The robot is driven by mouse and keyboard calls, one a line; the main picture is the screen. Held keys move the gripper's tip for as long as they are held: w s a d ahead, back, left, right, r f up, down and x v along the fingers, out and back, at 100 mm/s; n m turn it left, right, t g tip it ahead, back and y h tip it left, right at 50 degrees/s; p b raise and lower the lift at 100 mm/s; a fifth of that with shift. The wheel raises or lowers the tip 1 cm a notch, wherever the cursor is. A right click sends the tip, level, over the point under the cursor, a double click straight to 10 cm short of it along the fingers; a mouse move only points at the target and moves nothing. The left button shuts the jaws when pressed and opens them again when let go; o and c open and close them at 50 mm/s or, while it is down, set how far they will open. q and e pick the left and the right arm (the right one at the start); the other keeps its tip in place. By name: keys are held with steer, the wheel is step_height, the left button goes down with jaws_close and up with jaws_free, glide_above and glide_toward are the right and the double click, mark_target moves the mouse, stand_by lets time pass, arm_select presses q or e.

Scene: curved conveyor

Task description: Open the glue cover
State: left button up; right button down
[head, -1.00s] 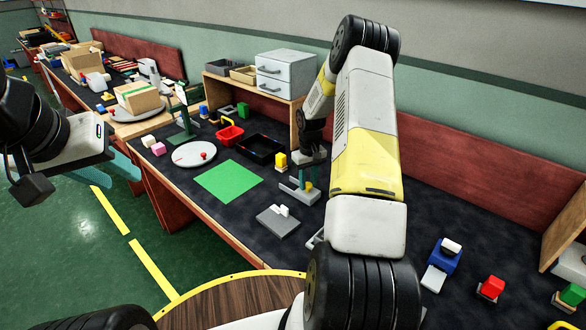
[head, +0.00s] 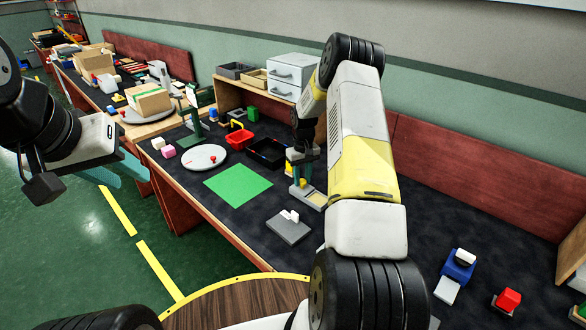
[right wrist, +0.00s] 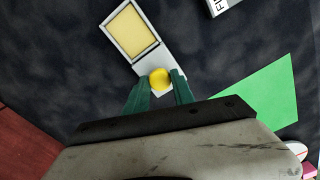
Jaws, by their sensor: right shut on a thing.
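The glue box (right wrist: 131,32) shows in the right wrist view as a pale grey frame around a yellow pad. A grey plate (right wrist: 172,62), seemingly its cover, adjoins it and carries a yellow knob (right wrist: 160,79). My right gripper (right wrist: 157,92) is shut on the knob, with a green finger on each side. In the head view the glue box (head: 316,199) lies on the dark table, its pad exposed just below my right gripper (head: 302,167). My left gripper (head: 118,171) is open and empty over the floor at the left.
A green mat (head: 238,185) and a grey plate with white blocks (head: 289,226) lie left of the glue box. A red basket (head: 239,139), black tray (head: 267,153) and white disc (head: 204,157) are further back. The table front right of the glue box is mostly clear.

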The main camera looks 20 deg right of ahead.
mark_target(302, 180)
steer(key=shift+r, duration=0.1)
steer(key=c, duration=1.1)
jaws_free()
steer(key=shift+o, duration=0.2)
step_height(302, 180, up, 8)
steer(key=shift+f, duration=0.15)
